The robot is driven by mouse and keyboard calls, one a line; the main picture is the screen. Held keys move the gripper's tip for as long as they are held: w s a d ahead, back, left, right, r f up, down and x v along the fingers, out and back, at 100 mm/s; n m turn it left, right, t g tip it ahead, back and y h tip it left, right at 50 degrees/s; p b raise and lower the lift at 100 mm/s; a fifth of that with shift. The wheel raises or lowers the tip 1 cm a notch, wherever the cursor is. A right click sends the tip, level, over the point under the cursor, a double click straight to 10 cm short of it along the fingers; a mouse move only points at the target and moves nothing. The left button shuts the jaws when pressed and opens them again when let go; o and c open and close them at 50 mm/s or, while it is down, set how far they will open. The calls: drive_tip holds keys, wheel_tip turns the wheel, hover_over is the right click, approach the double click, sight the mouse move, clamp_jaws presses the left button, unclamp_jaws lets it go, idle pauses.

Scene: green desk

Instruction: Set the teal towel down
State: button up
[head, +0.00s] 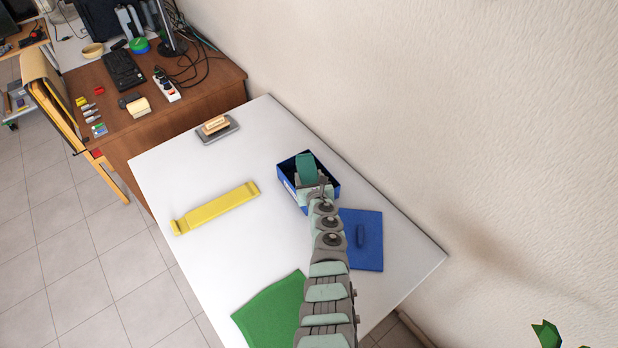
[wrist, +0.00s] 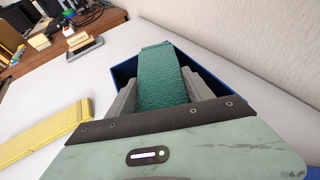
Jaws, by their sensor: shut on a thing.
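The teal towel (head: 307,169) is a folded textured strip. My gripper (head: 312,186) is shut on it, above the blue box (head: 334,179) on the white table. In the wrist view the towel (wrist: 163,78) sticks out forward between the two gripper fingers (wrist: 160,95). The blue box (wrist: 124,73) shows around and behind it in that view. I cannot tell whether the towel touches the box, and the box's inside is mostly hidden by my gripper and the towel.
A blue lid-like panel with a handle (head: 367,240) lies beside the box. A yellow bar (head: 215,208) lies to the left, a green cloth (head: 268,315) at the front. A grey holder with a wooden-topped block (head: 217,128) stands at the back left. The table (head: 260,150) is clear between them.

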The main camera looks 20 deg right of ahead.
drive_tip(key=shift+f+b, duration=0.4)
drive_tip(key=shift+f, duration=0.05)
drive_tip(key=o, duration=1.4)
drive_tip(key=shift+r, duration=0.1)
